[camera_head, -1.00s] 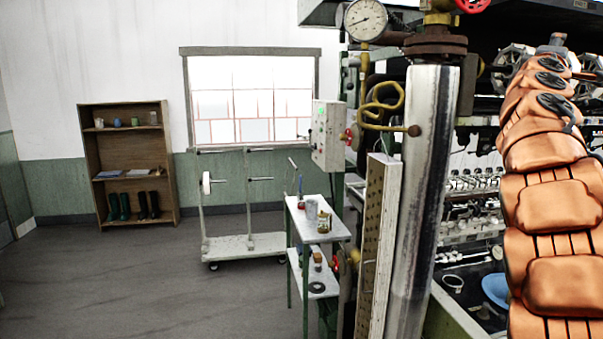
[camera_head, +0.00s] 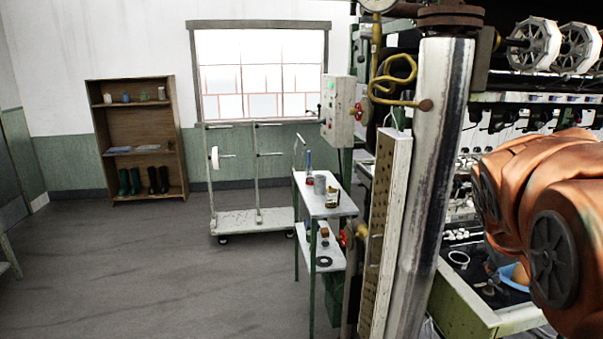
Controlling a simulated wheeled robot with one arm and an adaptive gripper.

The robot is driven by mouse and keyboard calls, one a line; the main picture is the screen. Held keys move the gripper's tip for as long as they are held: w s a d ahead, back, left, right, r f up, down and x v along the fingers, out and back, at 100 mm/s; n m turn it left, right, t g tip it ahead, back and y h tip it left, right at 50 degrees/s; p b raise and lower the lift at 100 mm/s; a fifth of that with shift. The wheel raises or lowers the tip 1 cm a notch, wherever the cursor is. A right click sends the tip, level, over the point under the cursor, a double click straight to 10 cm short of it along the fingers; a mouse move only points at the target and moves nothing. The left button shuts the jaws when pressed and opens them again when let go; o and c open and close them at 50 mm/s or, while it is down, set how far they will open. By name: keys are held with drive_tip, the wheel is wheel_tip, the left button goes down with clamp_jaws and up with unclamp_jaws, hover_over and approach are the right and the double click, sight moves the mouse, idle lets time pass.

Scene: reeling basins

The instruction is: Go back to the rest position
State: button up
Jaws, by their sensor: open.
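My orange arm (camera_head: 545,215) fills the right side of the view, bent in front of the reeling machine. Its visible part is a thick rounded section with dark round joint covers. My gripper is out of frame or hidden, so neither its jaws nor anything near them can be seen.
The machine's steel column (camera_head: 432,180) and perforated panel (camera_head: 384,235) stand close in front, left of my arm. A small two-tier table (camera_head: 313,199) and a white cart (camera_head: 240,222) are beyond. A wooden shelf (camera_head: 136,130) stands at the back wall. The grey floor (camera_head: 130,270) at left is clear.

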drive_tip(key=s+a+f+g+y, duration=0.3)
drive_tip(key=s+a+f, duration=0.5)
drive_tip(key=s+a, duration=0.2)
drive_tip(key=s+a+f+n+g+y, duration=0.1)
drive_tip(key=s+a+f+g+y, duration=0.2)
drive_tip(key=s+a+f, duration=0.6)
drive_tip(key=s+a, duration=0.1)
drive_tip(key=s, duration=0.3)
drive_tip(key=shift+s+a, duration=0.4)
